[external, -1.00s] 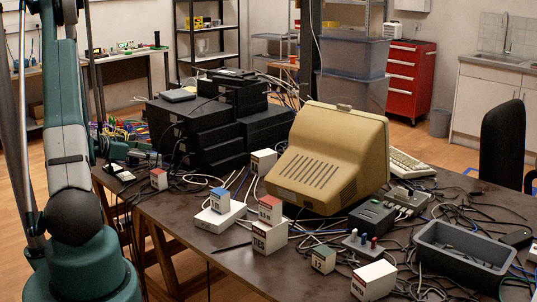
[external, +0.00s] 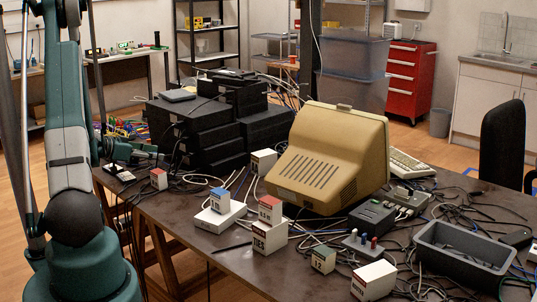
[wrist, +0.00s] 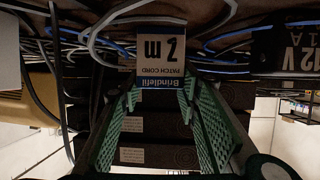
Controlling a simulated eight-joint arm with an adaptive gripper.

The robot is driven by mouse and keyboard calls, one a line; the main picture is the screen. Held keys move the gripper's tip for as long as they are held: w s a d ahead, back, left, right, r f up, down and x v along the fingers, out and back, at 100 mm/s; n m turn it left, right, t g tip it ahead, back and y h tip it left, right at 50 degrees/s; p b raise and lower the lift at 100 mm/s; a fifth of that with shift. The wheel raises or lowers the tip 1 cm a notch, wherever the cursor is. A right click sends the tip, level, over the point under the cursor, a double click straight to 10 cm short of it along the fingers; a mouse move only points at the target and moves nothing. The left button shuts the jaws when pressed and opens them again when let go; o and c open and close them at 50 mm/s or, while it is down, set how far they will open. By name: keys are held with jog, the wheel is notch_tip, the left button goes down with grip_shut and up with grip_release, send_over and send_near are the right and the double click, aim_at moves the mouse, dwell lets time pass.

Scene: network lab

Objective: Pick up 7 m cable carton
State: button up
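In the wrist view, a white carton with a blue brand band (wrist: 161,65) stands ahead, its print upside down. It reads "PATCH CORD" and a length in metres; the digit is hard to tell between 2 and 7. My gripper (wrist: 158,98) is open, its green ridged fingers to either side below the carton's face in the picture. I cannot tell if they touch it. In the external view my gripper (external: 147,152) is at the table's left end, beside the black stack. I cannot pick out this carton there with certainty.
A stack of black devices (external: 205,130) stands close behind the gripper. A beige monitor (external: 325,160), a grey bin (external: 462,256) and loose cables crowd the table.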

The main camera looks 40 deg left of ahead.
jog(key=shift+r, duration=0.15)
jog(key=shift+c, duration=0.5)
jog(key=shift+r+p, duration=1.25)
jog(key=shift+r, duration=3.65)
